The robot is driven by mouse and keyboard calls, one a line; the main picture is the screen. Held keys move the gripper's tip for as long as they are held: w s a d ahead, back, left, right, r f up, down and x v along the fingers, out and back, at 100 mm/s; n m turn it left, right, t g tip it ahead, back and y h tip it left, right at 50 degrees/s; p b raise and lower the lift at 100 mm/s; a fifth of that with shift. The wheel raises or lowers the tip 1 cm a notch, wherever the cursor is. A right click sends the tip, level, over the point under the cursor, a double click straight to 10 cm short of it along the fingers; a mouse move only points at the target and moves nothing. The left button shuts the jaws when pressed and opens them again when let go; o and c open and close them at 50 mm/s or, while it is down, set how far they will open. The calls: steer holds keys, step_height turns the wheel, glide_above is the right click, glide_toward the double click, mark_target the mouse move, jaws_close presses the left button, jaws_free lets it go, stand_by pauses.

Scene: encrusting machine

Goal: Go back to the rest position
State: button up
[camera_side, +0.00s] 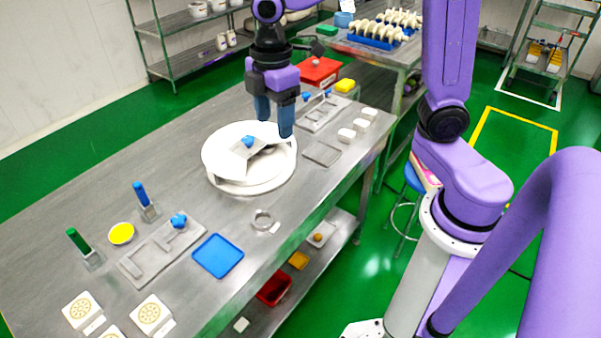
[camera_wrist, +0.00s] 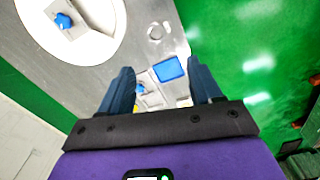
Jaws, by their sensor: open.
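My gripper (camera_side: 274,116) is above the steel table (camera_side: 200,125), at the far right edge of the round white machine dish (camera_side: 248,185). Its two blue fingers are spread apart with nothing between them. In the wrist view my gripper (camera_wrist: 160,85) also shows open and empty. A grey part with a blue knob (camera_side: 249,141) lies in the white dish, to the left of the fingers. I cannot tell whether a fingertip touches the dish rim.
A blue tray (camera_side: 218,256), a metal ring (camera_side: 262,220) and a grey plate with a blue knob (camera_side: 160,252) lie nearer the front. White blocks (camera_side: 347,135) and a flat grey plate (camera_side: 322,153) lie right of my gripper. A red bin (camera_side: 320,70) stands behind.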

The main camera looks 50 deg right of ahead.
steer(key=s+d+f+m, duration=0.1)
steer(key=s+d, duration=0.1)
steer(key=s, duration=0.8)
steer(key=s+d+f+m, duration=0.1)
steer(key=s+d+f, duration=0.1)
steer(key=s, duration=0.8)
steer(key=shift+s+d+f+m, duration=0.2)
steer(key=shift+s+d+m, duration=0.05)
steer(key=shift+d+m, duration=0.1)
